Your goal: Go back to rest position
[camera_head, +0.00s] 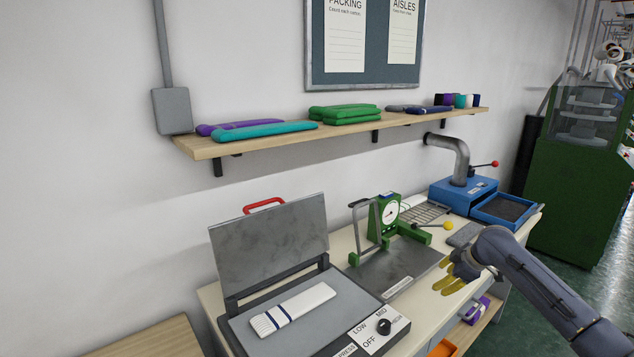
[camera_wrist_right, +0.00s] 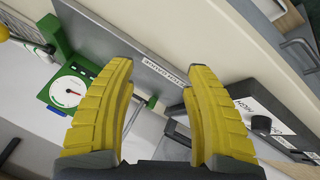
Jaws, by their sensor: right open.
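My right gripper (camera_head: 449,277) has yellow fingers and hangs over the front edge of the workbench, right of the grey plate of the green gauge device. In the right wrist view its two fingers (camera_wrist_right: 160,95) are spread wide with nothing between them. My left gripper is in neither view. A folded white sock-like knit with dark blue stripes (camera_head: 292,309) lies flat on the open press (camera_head: 262,332) at the left, apart from my right gripper.
The green dial gauge (camera_head: 390,217) stands behind my right gripper. A blue machine with an open drawer (camera_head: 506,207) sits at the bench's far right. A wall shelf (camera_head: 335,133) holds folded knits. The press dial (camera_head: 384,326) is near the front edge.

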